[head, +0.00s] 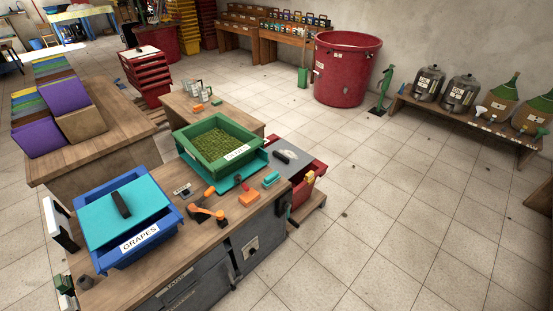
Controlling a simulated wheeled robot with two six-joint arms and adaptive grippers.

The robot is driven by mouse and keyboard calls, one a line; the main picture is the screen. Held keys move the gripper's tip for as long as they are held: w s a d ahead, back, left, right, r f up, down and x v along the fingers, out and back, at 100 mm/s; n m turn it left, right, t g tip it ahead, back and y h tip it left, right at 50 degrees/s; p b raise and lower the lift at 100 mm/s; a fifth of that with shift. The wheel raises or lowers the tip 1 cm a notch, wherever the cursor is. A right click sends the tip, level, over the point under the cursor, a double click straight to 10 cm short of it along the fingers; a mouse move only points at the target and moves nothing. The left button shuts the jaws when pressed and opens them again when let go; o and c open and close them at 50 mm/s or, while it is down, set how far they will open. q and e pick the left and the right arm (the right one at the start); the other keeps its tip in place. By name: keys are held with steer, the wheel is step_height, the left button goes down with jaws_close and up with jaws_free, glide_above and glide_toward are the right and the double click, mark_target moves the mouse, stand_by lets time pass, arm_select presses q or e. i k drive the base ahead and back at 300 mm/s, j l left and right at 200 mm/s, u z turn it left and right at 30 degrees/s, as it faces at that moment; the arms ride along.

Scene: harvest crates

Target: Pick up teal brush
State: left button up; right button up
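A small teal block-shaped thing (271,180), which looks like the teal brush, lies on the right part of the wooden counter top (215,240). Its bristles cannot be made out at this size. An orange block (249,199) lies just in front and to the left of it. The teal tray (239,178) under the green crate is close on its left, apart from it. Neither of my grippers can be made out in the head view.
A green crate of olives (233,165) stands in the teal tray. A blue grapes crate (152,247) with a teal lid stands at the left. An orange-handled tool (207,214) and a dark block (282,157) lie nearby. Open floor (400,220) lies to the right.

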mark_target(274, 177)
steer(key=i+l, duration=0.15)
steer(key=l, duration=0.2)
steer(key=i+l+u, duration=0.15)
steer(key=l, duration=0.15)
steer(key=i+l, duration=0.15)
steer(key=l, duration=0.2)
steer(key=i+l+u, duration=0.1)
steer(key=l, duration=0.3)
steer(key=i+j, duration=0.05)
